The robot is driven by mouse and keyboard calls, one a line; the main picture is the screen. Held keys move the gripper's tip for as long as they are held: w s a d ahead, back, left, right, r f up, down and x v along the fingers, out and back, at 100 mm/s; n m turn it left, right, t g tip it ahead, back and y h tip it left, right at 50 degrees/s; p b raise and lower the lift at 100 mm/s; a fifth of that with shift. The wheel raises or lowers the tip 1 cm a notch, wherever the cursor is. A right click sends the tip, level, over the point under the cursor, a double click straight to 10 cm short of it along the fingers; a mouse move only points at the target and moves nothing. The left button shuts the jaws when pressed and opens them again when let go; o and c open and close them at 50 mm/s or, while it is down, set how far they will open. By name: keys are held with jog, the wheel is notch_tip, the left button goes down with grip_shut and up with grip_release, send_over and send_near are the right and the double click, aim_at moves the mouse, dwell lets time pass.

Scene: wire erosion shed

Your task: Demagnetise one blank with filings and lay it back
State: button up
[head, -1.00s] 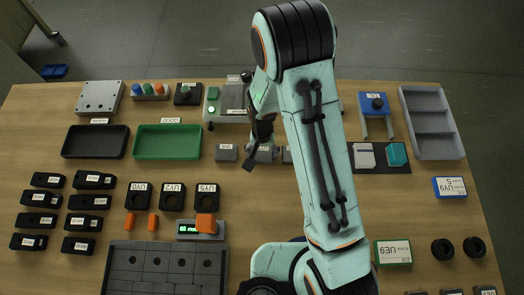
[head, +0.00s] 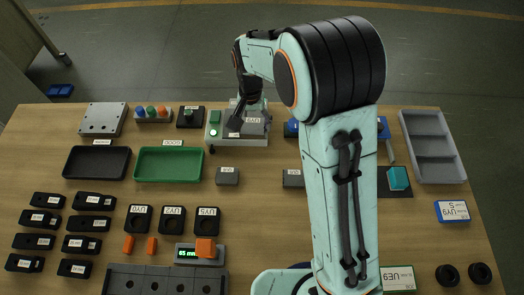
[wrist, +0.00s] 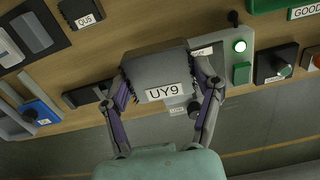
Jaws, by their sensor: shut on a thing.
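My gripper (wrist: 163,84) is shut on a grey block-shaped blank (wrist: 158,62) labelled UY9, with one finger on each side of it. In the head view my gripper (head: 240,108) holds this blank (head: 256,122) over the pale grey machine (head: 223,138), which has a green button (head: 215,117) and a lit green lamp (head: 212,133). I cannot tell whether the blank touches the machine's top. One grey blank (head: 228,176) lies on the table in front of the machine. Another (head: 292,178) lies to its right, beside my arm.
A green tray (head: 168,178) and a black tray (head: 97,177) lie to the left. A black box with a green knob (head: 190,117) stands left of the machine. A grey compartment tray (head: 435,148) is at the right. My arm hides much of the table's right middle.

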jog(key=shift+n, duration=0.3)
jog(key=w+a+f, duration=0.1)
jog(key=w+a, duration=0.1)
jog(key=w, duration=0.1)
jog(key=w+a+f, duration=0.1)
jog(key=w, duration=0.2)
jog(key=w+a, duration=0.2)
jog(key=w, duration=0.1)
jog(key=shift+a+f, duration=0.3)
jog(key=shift+f, duration=0.1)
jog(key=shift+s+a+f, duration=0.1)
jog(key=shift+s+f, duration=0.05)
jog(key=shift+f, duration=2.45)
jog(key=shift+f, duration=0.35)
jog(key=shift+d, duration=1.4)
jog(key=shift+d, duration=0.1)
jog(key=shift+d, duration=1.25)
